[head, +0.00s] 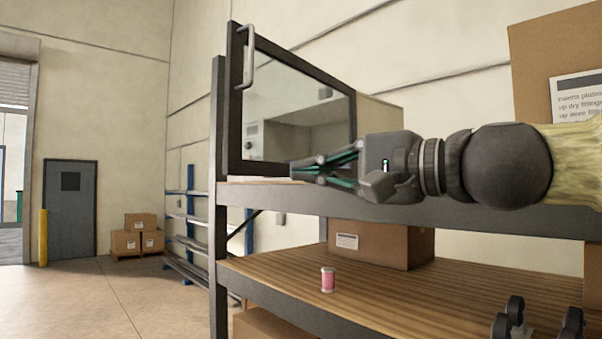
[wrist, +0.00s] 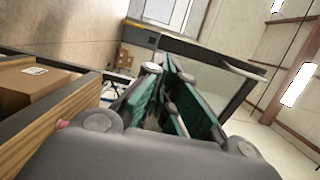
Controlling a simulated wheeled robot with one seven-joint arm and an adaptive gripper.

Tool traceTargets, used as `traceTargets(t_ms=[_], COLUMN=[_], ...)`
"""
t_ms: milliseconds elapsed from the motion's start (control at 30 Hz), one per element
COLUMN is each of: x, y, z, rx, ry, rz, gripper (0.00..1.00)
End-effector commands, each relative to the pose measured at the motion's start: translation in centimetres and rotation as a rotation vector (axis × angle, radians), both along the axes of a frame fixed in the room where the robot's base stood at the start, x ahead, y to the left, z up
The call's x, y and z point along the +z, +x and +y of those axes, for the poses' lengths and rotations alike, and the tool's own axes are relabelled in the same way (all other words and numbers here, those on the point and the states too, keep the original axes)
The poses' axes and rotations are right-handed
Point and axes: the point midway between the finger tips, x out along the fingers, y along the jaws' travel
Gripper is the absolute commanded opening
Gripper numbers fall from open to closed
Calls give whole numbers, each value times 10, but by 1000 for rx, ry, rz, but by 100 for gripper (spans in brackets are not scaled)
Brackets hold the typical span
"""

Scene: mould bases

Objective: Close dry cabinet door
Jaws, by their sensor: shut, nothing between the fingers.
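The dry cabinet (head: 380,112) stands on the upper shelf, its pale side showing behind the door. Its dark-framed glass door (head: 300,68) stands open, swung out toward the left. A light bar handle (head: 248,55) is on the door's left upper edge. My gripper (head: 292,172) is shut and empty, pointing left in front of the door's lower edge. I cannot tell whether it touches the door. In the wrist view the door frame (wrist: 205,52) crosses beyond my fingers (wrist: 163,68). The cabinet's interior is mostly seen through the glass.
The metal rack's upper shelf edge (head: 450,208) runs just below my arm. The lower wooden shelf (head: 400,292) holds a cardboard box (head: 375,243) and a pink spool (head: 327,279). A large box (head: 555,65) stands at right. Floor at left is open.

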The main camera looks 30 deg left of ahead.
Motion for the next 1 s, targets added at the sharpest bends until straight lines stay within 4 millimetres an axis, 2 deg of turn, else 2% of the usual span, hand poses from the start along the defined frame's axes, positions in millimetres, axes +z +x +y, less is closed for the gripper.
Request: traceTargets(t_ms=[700, 1000], x=[2, 0], y=[19, 23], z=[102, 121], rx=[0, -2], ry=[-2, -1], rz=[2, 1], gripper=[0, 0])
